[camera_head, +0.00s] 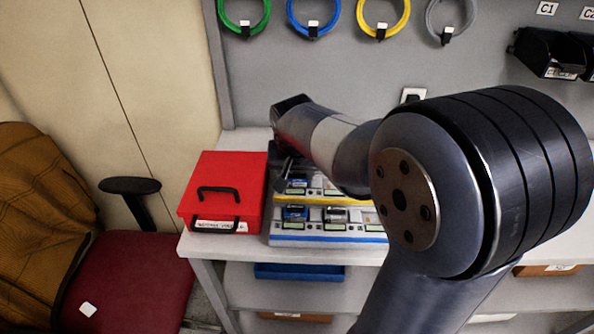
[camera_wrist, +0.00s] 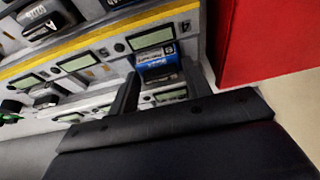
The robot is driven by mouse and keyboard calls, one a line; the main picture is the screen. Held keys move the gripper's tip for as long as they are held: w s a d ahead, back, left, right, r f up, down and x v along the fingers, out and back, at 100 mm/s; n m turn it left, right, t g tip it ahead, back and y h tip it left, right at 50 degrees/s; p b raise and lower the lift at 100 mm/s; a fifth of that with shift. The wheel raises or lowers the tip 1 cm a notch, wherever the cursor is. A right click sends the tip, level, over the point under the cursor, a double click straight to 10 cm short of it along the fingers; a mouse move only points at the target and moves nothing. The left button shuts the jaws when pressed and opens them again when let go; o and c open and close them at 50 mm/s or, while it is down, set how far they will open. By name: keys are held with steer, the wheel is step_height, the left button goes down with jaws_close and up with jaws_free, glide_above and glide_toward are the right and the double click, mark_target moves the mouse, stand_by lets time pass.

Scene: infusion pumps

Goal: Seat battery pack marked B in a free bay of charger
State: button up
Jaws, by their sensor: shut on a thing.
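The grey charger shows in the head view, with a yellow-striped unit (camera_head: 338,201) behind a blue-striped one (camera_head: 338,239). My gripper (camera_wrist: 160,67) is shut on a blue battery pack (camera_wrist: 157,58), one finger on each side of it. Its marking is too small to read for certain. The pack is at the end bay of the yellow-striped unit, next to a small display; I cannot tell whether it is fully down. Other packs sit in bays, including a grey one (camera_wrist: 45,96) and a dark one (camera_wrist: 48,20).
A red case (camera_head: 222,190) with a black handle stands just left of the charger and close to my gripper in the wrist view (camera_wrist: 265,40). A blue tray (camera_head: 300,271) is on the shelf below. Coloured cable loops hang on the back panel. A chair stands at left.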

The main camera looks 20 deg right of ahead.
steer(key=shift+f, duration=0.2)
steer(key=o, duration=1.1)
steer(key=v, duration=1)
steer(key=shift+s+r, duration=0.15)
steer(key=shift+r, duration=0.2)
steer(key=shift+f, duration=0.1)
steer(key=x, duration=1)
steer(key=shift+f, duration=0.25)
steer(key=shift+r, duration=0.2)
